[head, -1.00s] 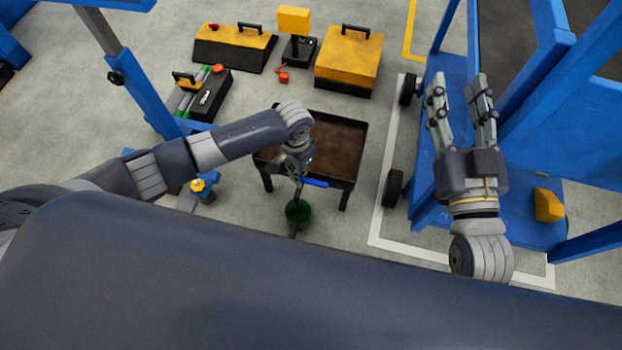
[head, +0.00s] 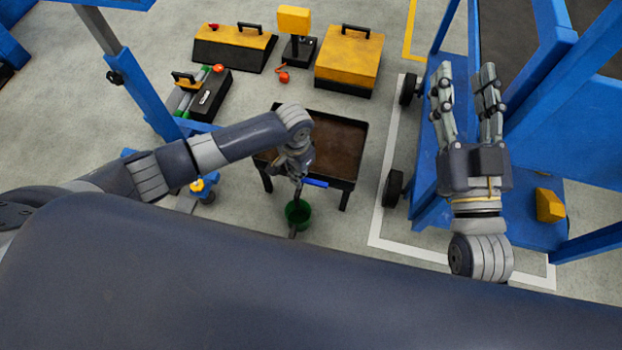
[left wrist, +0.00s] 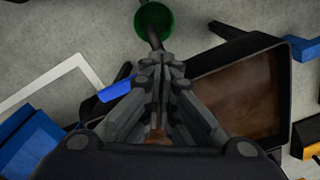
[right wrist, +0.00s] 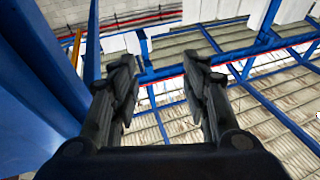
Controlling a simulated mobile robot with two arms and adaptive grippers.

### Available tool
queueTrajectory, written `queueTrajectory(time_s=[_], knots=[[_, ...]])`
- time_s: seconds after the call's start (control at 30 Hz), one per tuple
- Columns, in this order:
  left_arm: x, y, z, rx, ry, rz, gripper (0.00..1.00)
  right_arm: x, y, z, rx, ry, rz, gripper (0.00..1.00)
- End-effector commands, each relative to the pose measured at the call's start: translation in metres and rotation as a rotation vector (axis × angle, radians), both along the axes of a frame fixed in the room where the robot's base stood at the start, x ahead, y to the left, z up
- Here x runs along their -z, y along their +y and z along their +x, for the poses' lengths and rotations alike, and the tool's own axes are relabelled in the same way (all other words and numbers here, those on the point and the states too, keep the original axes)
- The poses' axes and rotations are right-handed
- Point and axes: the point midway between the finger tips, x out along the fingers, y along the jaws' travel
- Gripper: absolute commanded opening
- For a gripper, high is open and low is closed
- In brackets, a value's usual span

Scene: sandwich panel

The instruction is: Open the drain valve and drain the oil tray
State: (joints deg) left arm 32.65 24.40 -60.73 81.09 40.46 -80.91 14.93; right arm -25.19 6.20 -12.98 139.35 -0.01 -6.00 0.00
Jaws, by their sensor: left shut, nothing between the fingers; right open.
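The oil tray (head: 338,140) is a dark, rusty-brown tray on legs in the middle of the head view; it also shows in the left wrist view (left wrist: 245,98). A blue valve handle (head: 316,183) sticks out at its near edge and shows beside my left fingers in the left wrist view (left wrist: 115,89). A green bucket (head: 298,212) stands on the floor below; it also shows in the left wrist view (left wrist: 155,18). My left gripper (head: 299,180) is shut and empty beside the handle; contact cannot be told. My right gripper (head: 464,80) is open and empty, raised at the right.
A blue wheeled frame (head: 427,160) stands right of the tray, under my right arm. Yellow-and-black toolboxes (head: 348,58) stand behind the tray. A blue post (head: 140,95) rises at the left. Bare floor lies between the tray and the frame.

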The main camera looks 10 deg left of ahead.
Motion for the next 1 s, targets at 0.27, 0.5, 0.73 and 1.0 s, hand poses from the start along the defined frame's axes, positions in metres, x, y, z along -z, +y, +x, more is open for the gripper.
queueTrajectory(time_s=[0.27, 0.5, 0.73, 1.0], knots=[[-0.001, 0.000, 0.000, 0.000, 0.000, 0.000, 0.00, -0.001, 0.001, 0.000, -0.001, 0.003, 0.000, 0.43], [-0.003, 0.000, 0.000, 0.000, 0.000, 0.000, 0.00, 0.015, 0.000, 0.004, 0.003, 0.082, -0.020, 0.43], [-0.006, 0.000, 0.000, 0.000, 0.000, 0.000, 0.00, 0.032, -0.002, 0.004, 0.009, 0.160, -0.038, 0.43], [-0.009, 0.000, 0.000, 0.000, 0.000, 0.000, 0.00, 0.045, -0.004, 0.006, 0.013, 0.233, -0.059, 0.43]])
